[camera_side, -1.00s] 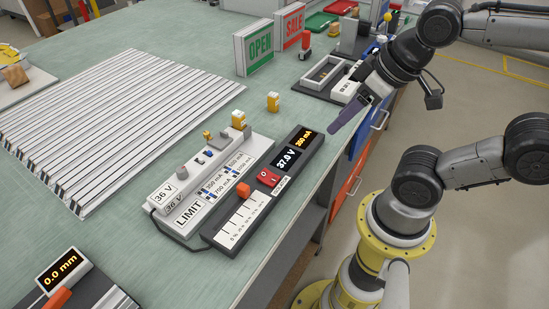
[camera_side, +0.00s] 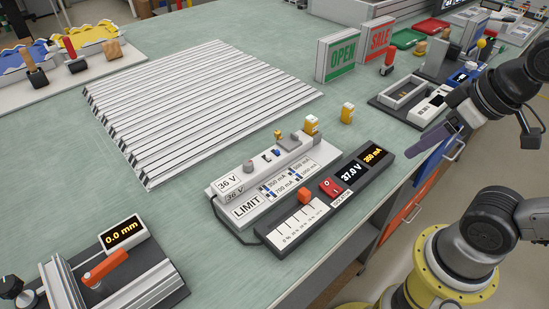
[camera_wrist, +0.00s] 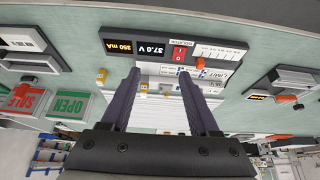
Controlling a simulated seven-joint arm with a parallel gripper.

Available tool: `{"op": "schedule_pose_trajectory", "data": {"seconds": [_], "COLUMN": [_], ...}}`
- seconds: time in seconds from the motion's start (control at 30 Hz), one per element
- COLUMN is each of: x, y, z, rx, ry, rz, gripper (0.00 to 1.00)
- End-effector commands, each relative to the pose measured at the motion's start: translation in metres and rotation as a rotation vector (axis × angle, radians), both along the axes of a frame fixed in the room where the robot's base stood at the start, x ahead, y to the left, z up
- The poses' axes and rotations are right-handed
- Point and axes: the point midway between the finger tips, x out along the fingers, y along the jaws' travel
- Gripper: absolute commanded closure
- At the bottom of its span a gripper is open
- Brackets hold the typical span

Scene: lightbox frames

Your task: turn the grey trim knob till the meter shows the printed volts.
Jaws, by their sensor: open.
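The dark meter unit (camera_side: 385,166) lies on the green bench; its white display (camera_side: 350,172) reads 37.0 V, also in the wrist view (camera_wrist: 151,50). Beside it is the white LIMIT board (camera_side: 290,170), with a printed 36 V card (camera_side: 228,183) at its left end. Small grey and dark parts (camera_side: 270,154) sit on the board's top; I cannot tell surely which is the trim knob. My gripper (camera_side: 434,142) is open and empty, above and right of the meter unit. Its two purple fingers (camera_wrist: 160,74) stand apart in the wrist view, hiding part of the board.
The meter unit also has a red switch (camera_side: 332,187) and an orange slider (camera_side: 304,196). A ribbed white panel (camera_side: 200,110) lies further back. OPEN (camera_side: 338,58) and SALE (camera_side: 376,44) signs stand beyond.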

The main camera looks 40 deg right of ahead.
Motion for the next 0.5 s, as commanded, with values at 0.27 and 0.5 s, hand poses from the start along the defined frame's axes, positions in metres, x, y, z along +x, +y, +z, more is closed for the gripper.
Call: {"op": "schedule_pose_trajectory", "data": {"seconds": [0.27, 0.5], "x": [0.050, 0.128], "y": [0.006, 0.031], "z": [0.071, 0.107], "rx": [-0.012, -0.029], "ry": [0.023, 0.122], "rz": [0.044, 0.132], "gripper": [0.38, 0.38]}}
